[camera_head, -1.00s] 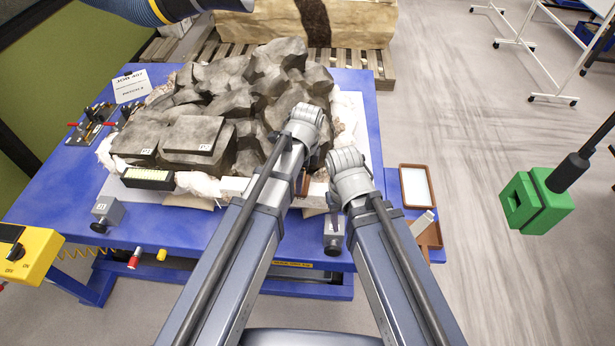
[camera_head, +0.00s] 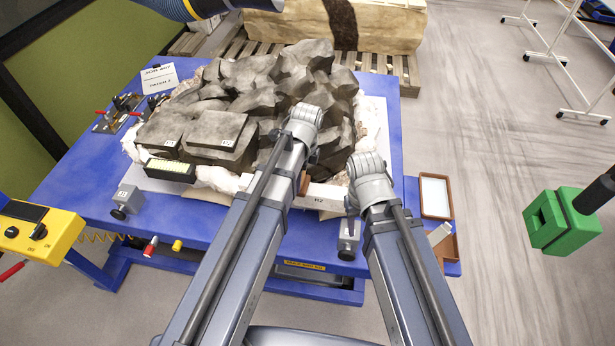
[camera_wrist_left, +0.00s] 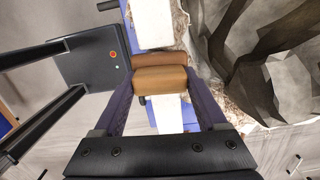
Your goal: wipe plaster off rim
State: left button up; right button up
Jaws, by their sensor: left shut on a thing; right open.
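The fossil block (camera_head: 215,128) is dark, cracked rock in a white plaster jacket on a blue table (camera_head: 85,170). Its pale front rim (camera_head: 328,196) shows between my arms. My left gripper (camera_wrist_left: 160,80) is shut on a tan-brown sponge-like block (camera_wrist_left: 160,78). The block lies across the white strip of rim, which shows above and below it in the left wrist view; I cannot tell if it presses on it. A bit of brown shows beside my left arm in the head view (camera_head: 304,183).
Grey clamps (camera_head: 128,202) (camera_head: 348,238) sit at the table's front edge. A brown-framed tray (camera_head: 437,197) is at the right. A yellow control box (camera_head: 38,230) stands at left, a green block (camera_head: 563,220) at right. Open floor lies right of the table.

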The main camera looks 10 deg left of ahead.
pick_arm(q)
notch_tip(320, 180, up, 6)
jog(key=p, duration=0.6)
jog(key=shift+d, duration=0.1)
dwell(0.3)
notch_tip(320, 180, up, 3)
jog(key=p, duration=0.3)
jog(key=shift+r, duration=0.15)
dwell(0.5)
